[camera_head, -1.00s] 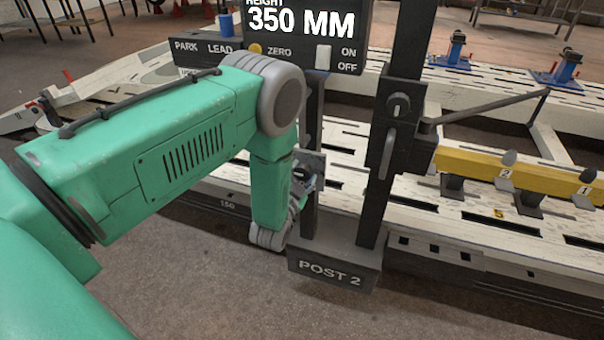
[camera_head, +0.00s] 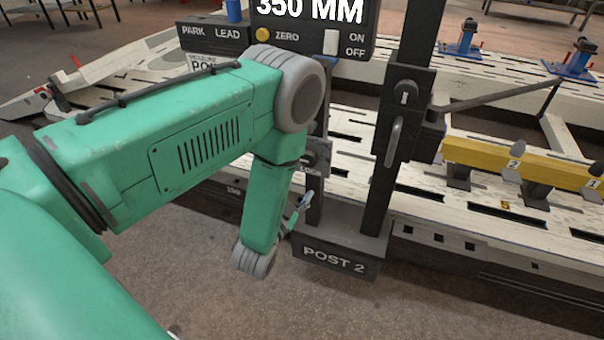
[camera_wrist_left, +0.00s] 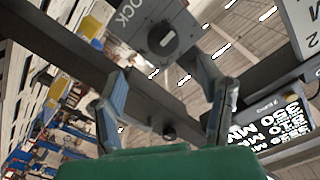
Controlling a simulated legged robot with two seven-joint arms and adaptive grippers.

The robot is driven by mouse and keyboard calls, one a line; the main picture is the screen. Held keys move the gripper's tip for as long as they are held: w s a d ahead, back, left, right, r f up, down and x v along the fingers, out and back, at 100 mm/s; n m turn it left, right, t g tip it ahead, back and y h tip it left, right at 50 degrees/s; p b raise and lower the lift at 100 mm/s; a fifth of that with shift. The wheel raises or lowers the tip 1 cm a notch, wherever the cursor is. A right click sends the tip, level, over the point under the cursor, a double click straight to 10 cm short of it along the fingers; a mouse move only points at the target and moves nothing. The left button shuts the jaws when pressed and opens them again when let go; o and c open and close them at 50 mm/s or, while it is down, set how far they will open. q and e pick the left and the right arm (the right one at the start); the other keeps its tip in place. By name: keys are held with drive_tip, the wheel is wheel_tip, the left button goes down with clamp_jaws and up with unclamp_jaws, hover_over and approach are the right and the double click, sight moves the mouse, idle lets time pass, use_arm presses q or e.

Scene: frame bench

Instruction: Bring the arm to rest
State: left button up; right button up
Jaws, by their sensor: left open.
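My green left arm reaches in from the left, its forearm hanging down in front of Post 2 (camera_head: 335,260). My left gripper (camera_head: 303,208) shows small beside the post, partly hidden by my wrist, with nothing seen in it. In the left wrist view the gripper (camera_wrist_left: 166,95) has its two fingers spread apart and empty. Beyond them is a grey block with a round knob and lettering ending in "OCK" (camera_wrist_left: 165,38); in the head view a grey block (camera_head: 316,157) shows on the post's left upright. My right gripper is not in view.
A display box (camera_head: 312,38) reads 350 MM, with a yellow zero button and a white switch. A dark clamp (camera_head: 405,110) with a lever sits on the tall upright. Bare floor lies in front.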

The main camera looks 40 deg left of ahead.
use_arm(q)
drive_tip(key=shift+v, duration=0.8)
drive_tip(key=s+d+f+n+g+h, duration=0.2)
drive_tip(key=s+d+f+g+h, duration=0.15)
drive_tip(key=s+f+g, duration=0.8)
drive_tip(key=s+d+r+n+g, duration=0.1)
drive_tip(key=s+g, duration=0.4)
drive_tip(key=s, duration=1)
drive_tip(key=shift+s+d+r+n, duration=0.3)
drive_tip(key=shift+s+d, duration=0.1)
drive_tip(key=shift+d, duration=0.3)
drive_tip(key=shift+g+h, duration=0.25)
